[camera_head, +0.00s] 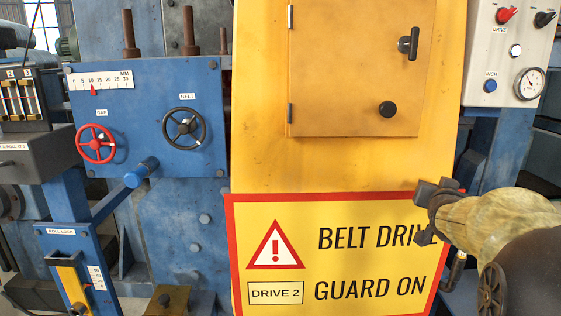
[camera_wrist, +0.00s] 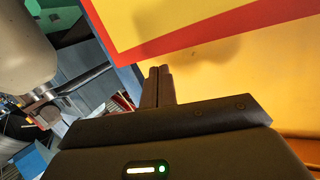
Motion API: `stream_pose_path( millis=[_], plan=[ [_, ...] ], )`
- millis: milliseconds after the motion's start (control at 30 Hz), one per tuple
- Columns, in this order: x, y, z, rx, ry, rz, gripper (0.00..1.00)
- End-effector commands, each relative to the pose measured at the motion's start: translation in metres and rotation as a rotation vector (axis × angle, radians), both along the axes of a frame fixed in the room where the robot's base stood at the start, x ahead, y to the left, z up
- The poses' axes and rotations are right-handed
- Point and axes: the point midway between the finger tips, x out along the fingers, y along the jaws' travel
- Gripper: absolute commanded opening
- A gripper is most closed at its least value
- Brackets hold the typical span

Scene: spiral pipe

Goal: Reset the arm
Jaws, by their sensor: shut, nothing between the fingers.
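My gripper (camera_head: 428,194) is at the right of the head view, in front of the lower right part of the yellow belt drive guard (camera_head: 345,165). It covers the last letter of "BELT DRIVE" on the warning sign (camera_head: 290,295). In the wrist view my gripper (camera_wrist: 158,72) has its two dark fingers close together, shut with nothing between them. The yellow guard (camera_wrist: 240,85) and the sign's red border (camera_wrist: 200,40) lie beyond the fingers there. I cannot tell the distance from the fingers to the guard.
A blue panel (camera_head: 150,150) at left carries a red handwheel (camera_head: 95,143) and a black handwheel (camera_head: 184,128). A roll lock lever (camera_head: 75,285) is at lower left. The guard's door (camera_head: 350,75) is closed. A grey control box (camera_head: 510,55) hangs at upper right.

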Motion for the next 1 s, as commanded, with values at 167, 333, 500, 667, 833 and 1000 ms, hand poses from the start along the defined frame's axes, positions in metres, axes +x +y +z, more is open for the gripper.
stream_pose_path(
  millis=[167,333,500,667,833,1000],
  plan=[
    [-0.019,0.058,-0.083,0.065,0.255,0.106,0.0],
    [-0.059,0.116,-0.157,0.109,0.516,0.216,0.0],
    [-0.122,0.168,-0.222,0.131,0.792,0.334,0.0],
    [-0.19,0.205,-0.266,0.131,1.034,0.437,0.0],
    [-0.227,0.219,-0.283,0.125,1.158,0.484,0.0],
    [-0.229,0.22,-0.284,0.123,1.165,0.488,0.0]
  ],
)
